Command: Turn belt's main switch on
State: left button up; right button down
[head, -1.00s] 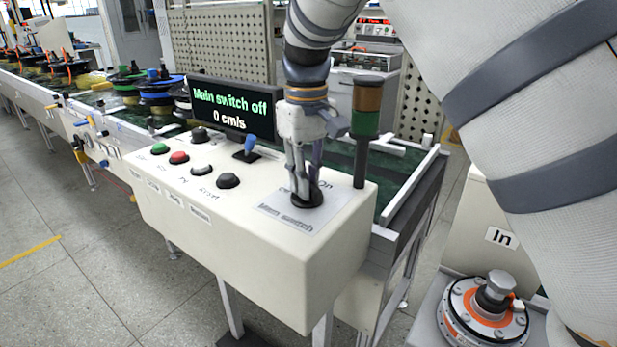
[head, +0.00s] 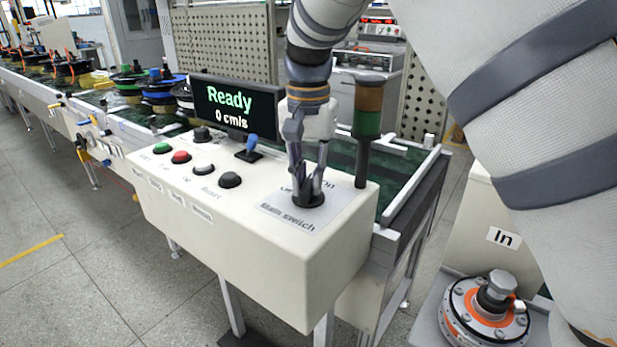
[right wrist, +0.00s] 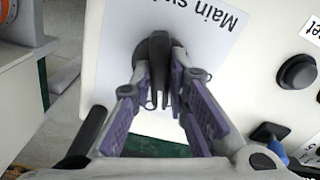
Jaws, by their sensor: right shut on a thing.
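The main switch (right wrist: 158,55) is a black rotary knob on a white label plate (head: 291,222) at the right end of the cream control box (head: 270,245). My right gripper (head: 307,195) points down onto it and is shut on the knob, with its fingers on either side. The gripper (right wrist: 165,85) also shows around the knob in the right wrist view. The display (head: 236,106) on the box reads "Ready" and "0 cm/s". The fingers hide part of the knob and label. My left gripper is not in view.
Green (head: 160,148), red (head: 181,157) and black buttons and a blue-tipped lever (head: 251,144) sit left of the switch. A signal tower (head: 366,120) stands close behind my gripper. The conveyor belt (head: 398,160) runs behind the box.

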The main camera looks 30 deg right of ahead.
aim_at(309, 182)
jog(key=shift+m, duration=2)
jog(key=c, duration=1.6)
grip_release()
jog(key=shift+o, duration=0.2)
notch_tip(309, 182, up, 12)
jog(key=shift+f, duration=0.1)
